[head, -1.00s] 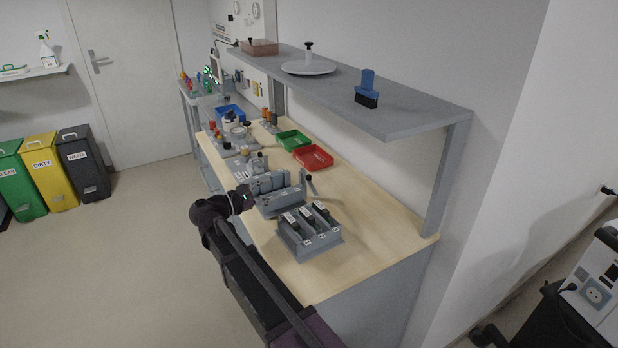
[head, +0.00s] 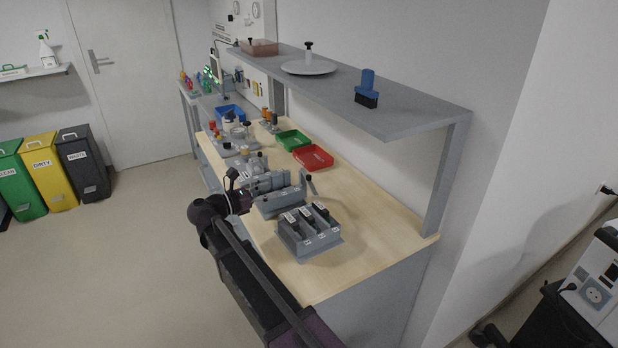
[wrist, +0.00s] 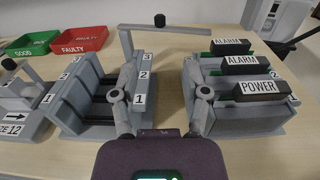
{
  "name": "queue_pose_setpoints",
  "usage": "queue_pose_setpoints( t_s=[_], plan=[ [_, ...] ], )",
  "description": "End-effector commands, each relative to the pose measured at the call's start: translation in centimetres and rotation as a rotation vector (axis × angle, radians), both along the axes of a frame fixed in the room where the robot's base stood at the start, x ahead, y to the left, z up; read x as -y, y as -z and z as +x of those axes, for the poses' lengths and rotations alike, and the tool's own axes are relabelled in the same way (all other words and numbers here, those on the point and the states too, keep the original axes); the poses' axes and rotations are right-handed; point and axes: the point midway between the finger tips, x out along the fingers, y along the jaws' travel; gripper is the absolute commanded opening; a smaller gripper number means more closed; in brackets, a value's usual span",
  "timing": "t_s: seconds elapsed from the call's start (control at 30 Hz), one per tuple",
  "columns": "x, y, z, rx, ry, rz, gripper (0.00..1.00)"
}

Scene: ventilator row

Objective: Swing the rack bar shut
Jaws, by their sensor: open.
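The grey slotted rack (wrist: 143,70), marked 1, 2 and 3, stands left of centre in the wrist view; it also shows on the bench in the head view (head: 280,203). Its grey bar (wrist: 180,29) with a black knob (wrist: 160,20) rises at the far end and sticks out to the right, not across the slots. In the head view the bar (head: 311,186) stands out at the rack's right end. My gripper (wrist: 160,85) is open and empty, its fingers spread at the rack's near right side, short of the bar. Finger contact with the rack cannot be told.
A second rack (wrist: 242,124) with ALARM and POWER modules stands close on the right. Red (wrist: 84,39) and green (wrist: 30,44) trays lie at the back left. A grey shelf (head: 420,122) overhangs the bench's back. Bare wood (head: 385,225) lies right of the racks.

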Motion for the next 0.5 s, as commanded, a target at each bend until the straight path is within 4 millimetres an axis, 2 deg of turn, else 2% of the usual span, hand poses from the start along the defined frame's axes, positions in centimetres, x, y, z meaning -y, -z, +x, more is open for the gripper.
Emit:
queue_pose_setpoints(
  t_s=[0.27,0.5],
  plan=[
    [1.1,0.0,0.7,0.001,0.000,0.001,0.59],
    [3.6,0.0,2.2,0.002,0.002,0.001,0.59]
  ],
)
